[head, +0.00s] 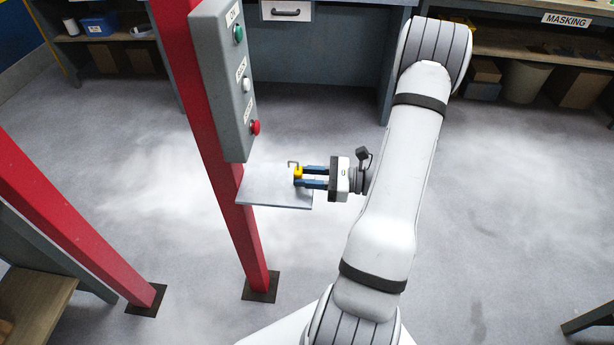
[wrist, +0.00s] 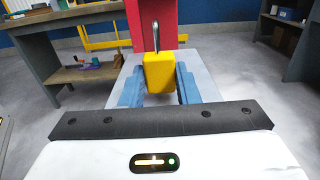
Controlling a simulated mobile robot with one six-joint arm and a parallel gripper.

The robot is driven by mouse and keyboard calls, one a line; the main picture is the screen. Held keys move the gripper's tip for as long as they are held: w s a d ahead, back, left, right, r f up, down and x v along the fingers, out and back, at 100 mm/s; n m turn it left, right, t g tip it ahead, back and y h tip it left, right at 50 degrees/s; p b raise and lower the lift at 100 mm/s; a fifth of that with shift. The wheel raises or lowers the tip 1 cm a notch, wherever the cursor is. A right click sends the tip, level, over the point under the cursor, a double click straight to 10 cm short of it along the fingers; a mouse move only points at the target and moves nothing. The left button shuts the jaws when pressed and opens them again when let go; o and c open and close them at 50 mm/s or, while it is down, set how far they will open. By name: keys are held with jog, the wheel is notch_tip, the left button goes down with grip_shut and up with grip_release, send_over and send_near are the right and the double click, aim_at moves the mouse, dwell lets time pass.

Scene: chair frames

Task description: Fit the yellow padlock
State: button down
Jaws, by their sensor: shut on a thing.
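The yellow padlock (head: 298,173) is between the blue fingers of my gripper (head: 312,177), which is shut on it. It is over the small grey shelf plate (head: 262,198) fixed to the red post; I cannot tell whether it touches the plate. In the wrist view the padlock (wrist: 158,74) is upright, its grey shackle (wrist: 156,38) pointing up, with the gripper fingers (wrist: 159,90) at its two sides. The grey control box (head: 224,85) is on the post above the plate, with a green, a white and a red button and labels beside them.
The red post (head: 240,235) rises just left of the plate, and a second red post (head: 75,225) slants at the left. A workbench with a drawer (head: 287,11) stands behind. The floor (head: 500,220) to the right is mostly clear.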

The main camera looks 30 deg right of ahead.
jog(key=shift+r+p, duration=1.9)
jog(key=shift+r, duration=0.65)
